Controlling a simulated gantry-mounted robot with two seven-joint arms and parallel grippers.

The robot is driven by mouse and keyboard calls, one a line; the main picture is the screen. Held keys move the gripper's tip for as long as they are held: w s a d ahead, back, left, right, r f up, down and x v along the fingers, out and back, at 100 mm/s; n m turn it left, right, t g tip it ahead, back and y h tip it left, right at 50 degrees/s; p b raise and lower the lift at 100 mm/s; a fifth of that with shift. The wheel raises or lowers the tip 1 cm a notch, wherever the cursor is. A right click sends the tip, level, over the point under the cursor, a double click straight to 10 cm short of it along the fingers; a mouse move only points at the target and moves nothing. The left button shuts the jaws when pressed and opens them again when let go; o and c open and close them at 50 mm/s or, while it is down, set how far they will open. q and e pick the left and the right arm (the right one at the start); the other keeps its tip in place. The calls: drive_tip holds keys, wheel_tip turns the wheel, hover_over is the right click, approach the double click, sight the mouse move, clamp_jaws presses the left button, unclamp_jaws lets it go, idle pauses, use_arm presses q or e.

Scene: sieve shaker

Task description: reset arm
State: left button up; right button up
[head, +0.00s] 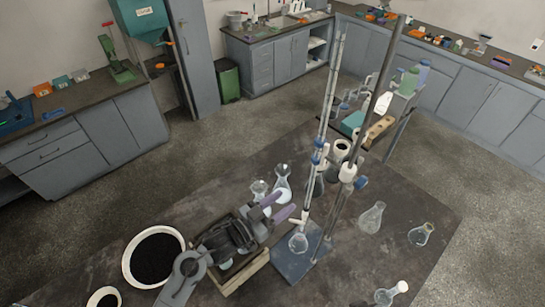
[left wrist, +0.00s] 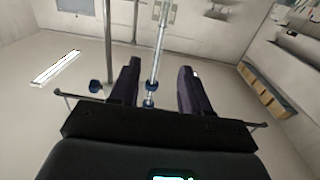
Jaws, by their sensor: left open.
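My left gripper (head: 279,206) is in the middle of the head view, above the bench, beside the burette stand. Its two dark purple fingers are apart, and nothing is held between them. In the left wrist view the gripper (left wrist: 160,64) also shows open. The glass burette (left wrist: 157,45) and the metal stand rod (left wrist: 107,35) appear behind the fingers there; I cannot tell how far away. In the head view the burette (head: 329,105) stands upright with blue clamps, and a flask (head: 298,243) sits under it on the blue-grey base (head: 290,266). My right gripper is not in view.
A wooden tray (head: 246,273) lies partly under my left arm. A white bowl of black grains (head: 130,268) stands left of it. Glass flasks (head: 371,217) stand on the dark bench (head: 420,195). A rack with bottles (head: 393,108) is at the back right.

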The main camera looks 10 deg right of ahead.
use_arm(q)
drive_tip(key=s+a+f+n+t+y, duration=0.1)
drive_tip(key=s+a+f+n+y, duration=0.15)
drive_tip(key=s+f, duration=0.35)
drive_tip(key=s+a+f+n+t+y, duration=0.1)
drive_tip(key=s+a+f+n, duration=0.15)
drive_tip(key=s+f, duration=0.35)
drive_tip(key=s+a+n+g+y, duration=0.1)
drive_tip(key=s+a+y, duration=0.3)
drive_tip(key=a, duration=0.4)
drive_tip(key=s+a+n+g+y, duration=0.2)
drive_tip(key=s+a+g+y, duration=0.2)
drive_tip(key=s+a, duration=0.2)
drive_tip(key=s+a+r+n+g+y, duration=0.1)
drive_tip(key=s+a+y, duration=0.3)
drive_tip(key=a, duration=0.7)
drive_tip(key=shift+s+n+g, duration=0.5)
drive_tip(key=shift+s+g, duration=0.2)
drive_tip(key=shift+s, duration=0.3)
